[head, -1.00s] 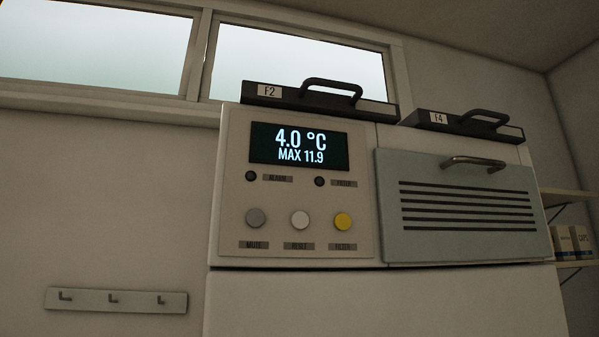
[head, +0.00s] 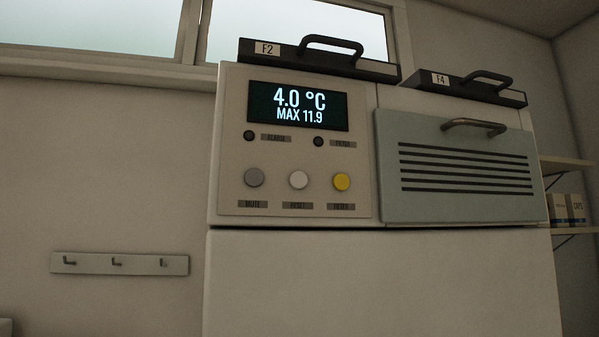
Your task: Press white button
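The white button (head: 298,180) is a round knob on the control panel (head: 232,150) of a large pale cabinet. It sits in a row between a grey button (head: 254,177) on its left and a yellow button (head: 341,181) on its right. A small label below it seems to read RESET. Above the row a dark display (head: 298,105) shows 4.0 °C and MAX 11.9. Neither of my grippers is in view, and nothing touches the button.
A grey-green vented door (head: 460,200) with a handle is right of the panel. Black handled units F2 (head: 320,62) and F4 (head: 465,88) lie on top. A hook rail (head: 120,264) is on the left wall. Shelves with boxes (head: 568,208) stand far right. The space before the panel looks clear.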

